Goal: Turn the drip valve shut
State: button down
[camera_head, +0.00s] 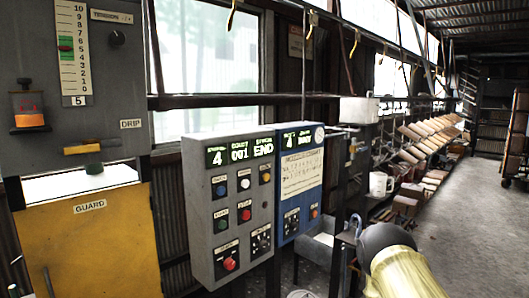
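The drip valve has a yellow bar handle (82,149) lying about horizontal on the grey panel at the left, below and left of the DRIP label (131,124). A small round dark green part (94,168) shows just under the handle. My gripper is not in view. A pale yellow and dark rounded part at the lower right looks like my arm, well away from the valve. Nothing touches the handle.
A yellow GUARD panel (95,240) is below the valve. A small lamp-like holder (27,108) and scale (73,50) are on the panel. Grey (233,205) and blue (299,180) control boxes stand to the right. Hooks hang from the overhead rail. Floor is open at right.

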aim_at(87, 148)
jog(key=z, duration=1.65)
jog(key=k, duration=1.25)
jog(key=u, duration=2)
jog(key=i, duration=0.5)
jog(key=z, duration=0.05)
